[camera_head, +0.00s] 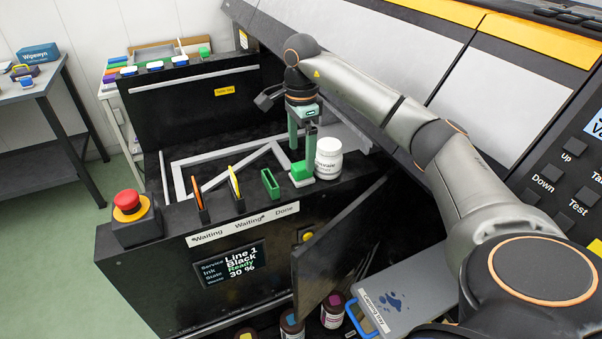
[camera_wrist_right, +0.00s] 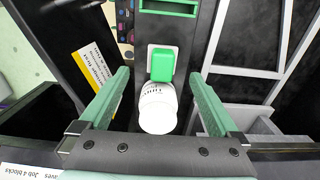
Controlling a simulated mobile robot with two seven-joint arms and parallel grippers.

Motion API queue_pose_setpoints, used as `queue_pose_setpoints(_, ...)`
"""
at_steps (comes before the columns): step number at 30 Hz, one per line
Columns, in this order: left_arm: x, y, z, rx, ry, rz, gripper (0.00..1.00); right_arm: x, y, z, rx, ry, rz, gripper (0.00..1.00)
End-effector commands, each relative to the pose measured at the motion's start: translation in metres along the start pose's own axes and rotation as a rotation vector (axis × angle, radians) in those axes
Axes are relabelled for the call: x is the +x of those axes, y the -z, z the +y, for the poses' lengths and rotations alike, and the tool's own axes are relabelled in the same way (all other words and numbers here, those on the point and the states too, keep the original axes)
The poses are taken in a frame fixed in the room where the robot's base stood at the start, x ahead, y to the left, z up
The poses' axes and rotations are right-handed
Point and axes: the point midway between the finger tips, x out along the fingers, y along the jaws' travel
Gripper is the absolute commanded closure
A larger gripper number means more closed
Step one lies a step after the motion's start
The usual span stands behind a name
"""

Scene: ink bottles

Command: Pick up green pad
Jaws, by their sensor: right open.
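A green pad (camera_head: 301,171) sits on a white base on the machine's black ledge, directly left of a white bottle (camera_head: 328,158). In the right wrist view the green pad (camera_wrist_right: 162,64) lies just beyond the white bottle (camera_wrist_right: 158,108), which partly overlaps it. My right gripper (camera_head: 302,152) points down over the ledge from behind the pad and bottle. Its green fingers (camera_wrist_right: 160,76) are open, one on each side of the pad and bottle in the wrist view, with gaps visible. My left gripper is not in view.
A green slotted holder (camera_head: 270,184) and orange and yellow cards in holders stand left along the ledge. A red emergency button (camera_head: 127,204) is at the ledge's left end. An open dark door (camera_head: 345,240) juts out in front. Grey frame bars lie behind.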

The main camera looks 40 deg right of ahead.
Motion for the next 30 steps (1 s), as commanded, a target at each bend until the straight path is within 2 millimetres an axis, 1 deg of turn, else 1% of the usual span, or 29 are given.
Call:
queue_pose_setpoints(1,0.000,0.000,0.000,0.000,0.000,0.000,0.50,0.005,0.000,0.000,0.000,-0.001,0.000,0.03)
queue_pose_setpoints(6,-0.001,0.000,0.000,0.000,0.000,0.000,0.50,0.017,0.001,0.000,0.000,-0.001,-0.001,0.03)
queue_pose_setpoints(12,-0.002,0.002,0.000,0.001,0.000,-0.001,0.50,0.047,0.003,-0.002,-0.002,-0.003,-0.001,0.03)
queue_pose_setpoints(15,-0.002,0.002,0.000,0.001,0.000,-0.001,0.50,0.058,0.003,-0.003,-0.001,-0.001,-0.002,0.03)
queue_pose_setpoints(18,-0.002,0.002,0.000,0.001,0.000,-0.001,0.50,0.062,0.003,-0.003,-0.001,0.000,-0.002,0.03)
queue_pose_setpoints(24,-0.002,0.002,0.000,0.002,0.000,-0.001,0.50,0.062,0.003,-0.003,-0.001,0.001,-0.002,0.03)
queue_pose_setpoints(30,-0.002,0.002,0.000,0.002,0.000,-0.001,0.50,0.062,0.003,-0.003,-0.001,0.001,-0.002,0.25)
